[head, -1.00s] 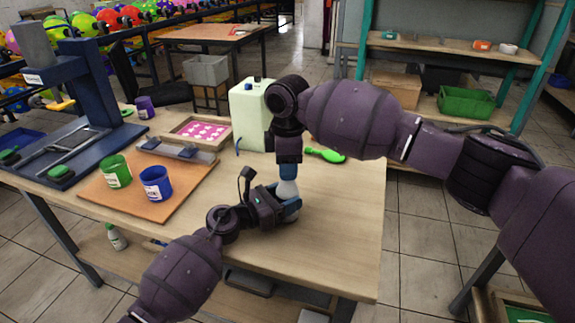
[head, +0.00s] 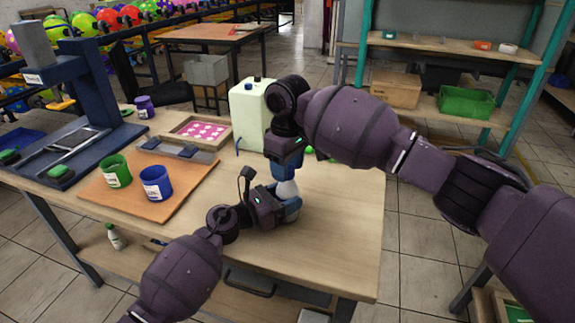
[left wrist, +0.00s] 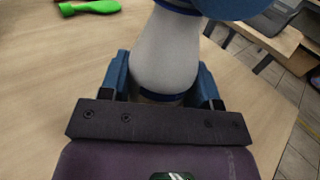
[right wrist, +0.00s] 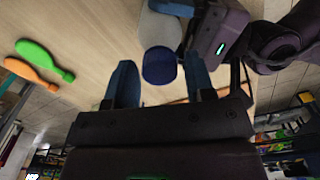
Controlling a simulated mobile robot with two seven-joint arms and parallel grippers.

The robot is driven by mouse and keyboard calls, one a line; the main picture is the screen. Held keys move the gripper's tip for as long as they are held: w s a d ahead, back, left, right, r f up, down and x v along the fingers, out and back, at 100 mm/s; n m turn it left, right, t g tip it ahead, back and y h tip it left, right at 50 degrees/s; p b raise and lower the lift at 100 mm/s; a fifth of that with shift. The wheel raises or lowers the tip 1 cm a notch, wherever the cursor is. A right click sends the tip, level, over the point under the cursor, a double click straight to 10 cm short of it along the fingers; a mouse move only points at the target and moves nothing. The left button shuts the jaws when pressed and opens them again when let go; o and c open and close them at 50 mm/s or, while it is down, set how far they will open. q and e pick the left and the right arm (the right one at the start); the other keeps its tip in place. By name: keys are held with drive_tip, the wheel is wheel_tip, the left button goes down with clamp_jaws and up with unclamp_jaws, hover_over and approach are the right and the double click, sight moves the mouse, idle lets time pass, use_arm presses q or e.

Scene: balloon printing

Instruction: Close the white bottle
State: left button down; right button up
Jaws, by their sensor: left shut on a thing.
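The white bottle (head: 287,188) stands upright at the front of the table, held by my left gripper (head: 290,208). In the left wrist view, its white body (left wrist: 165,50) is between the two blue fingers. My right gripper (head: 286,165) is directly above the bottle, pointing down. In the right wrist view, its fingers (right wrist: 160,83) are apart, with a blue cap (right wrist: 160,68) between them at the bottle's end and gaps on both sides. Whether the cap is seated on the bottle cannot be told. My right gripper hides the bottle's top in the head view.
A pale canister (head: 250,112) stands behind the bottle. A green pin-shaped object (right wrist: 45,60) and an orange one (right wrist: 35,75) lie nearby. Green (head: 115,170) and blue (head: 157,183) cups stand on a brown board (head: 130,200) at left. The table's right side is clear.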

drive_tip(key=shift+o, duration=0.8)
wheel_tip(320, 180, up, 12)
use_arm(q)
drive_tip(key=shift+c, duration=1.3)
unclamp_jaws()
drive_tip(key=v, duration=1)
drive_tip(key=shift+s+a+f+p, duration=0.1)
drive_tip(key=shift+s+a+p, duration=0.15)
drive_tip(key=shift+a+p, duration=0.1)
use_arm(e)
drive_tip(key=shift+s+r, duration=0.2)
drive_tip(key=shift+r, duration=0.85)
